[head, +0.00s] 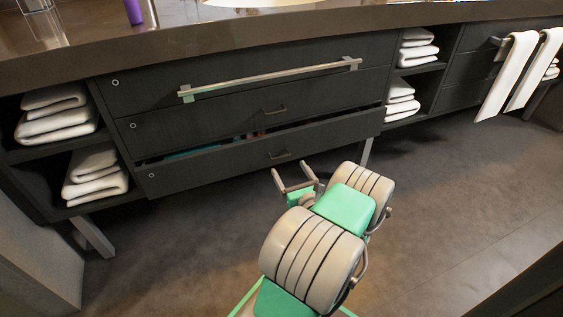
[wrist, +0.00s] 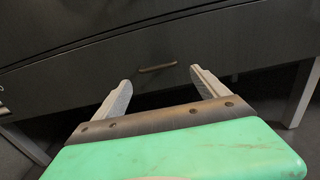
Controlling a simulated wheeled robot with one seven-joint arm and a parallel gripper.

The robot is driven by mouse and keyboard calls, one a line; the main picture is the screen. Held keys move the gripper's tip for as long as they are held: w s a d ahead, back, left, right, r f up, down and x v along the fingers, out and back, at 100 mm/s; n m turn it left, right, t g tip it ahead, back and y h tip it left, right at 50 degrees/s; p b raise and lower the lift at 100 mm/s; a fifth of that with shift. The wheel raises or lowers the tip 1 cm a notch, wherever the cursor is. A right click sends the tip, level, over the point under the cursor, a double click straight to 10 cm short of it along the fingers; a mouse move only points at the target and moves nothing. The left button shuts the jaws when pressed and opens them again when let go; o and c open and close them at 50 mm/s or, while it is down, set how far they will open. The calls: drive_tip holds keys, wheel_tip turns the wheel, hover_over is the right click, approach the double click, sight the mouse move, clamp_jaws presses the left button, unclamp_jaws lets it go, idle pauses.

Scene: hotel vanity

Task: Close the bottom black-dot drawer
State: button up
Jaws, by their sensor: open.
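The bottom drawer (head: 215,170) of the dark vanity is pulled out, with a dark gap along its top through which some contents show. A small round mark (head: 152,175) sits at the left end of its front. Its handle (head: 278,155) is near the middle of the front. My gripper (head: 291,177) is open and empty, in front of and below the drawer front, apart from it. In the wrist view, the drawer front fills the upper part and its handle (wrist: 158,68) lies beyond and between my gripper's fingers (wrist: 160,88).
The drawers above look shut; a long metal bar (head: 270,78) crosses the top one. Shelves with folded white towels (head: 57,113) flank the drawers. White towels (head: 508,75) hang at the right. A vanity leg (head: 365,152) stands right of the drawer. Floor is clear right of my arm.

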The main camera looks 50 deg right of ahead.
sight(279, 151)
drive_tip(key=b+x, duration=0.1)
drive_tip(key=x, duration=0.6)
drive_tip(key=shift+w+d+r, duration=0.1)
drive_tip(key=shift+w, duration=0.2)
drive_tip(key=shift+s+d, duration=0.1)
clamp_jaws()
drive_tip(key=x, duration=0.4)
drive_tip(key=shift+r, duration=0.1)
drive_tip(key=shift+d+r, duration=0.1)
drive_tip(key=shift+d, duration=0.15)
unclamp_jaws()
drive_tip(key=shift+w, duration=0.3)
drive_tip(key=shift+w+a+r, duration=0.15)
drive_tip(key=shift+a, duration=0.05)
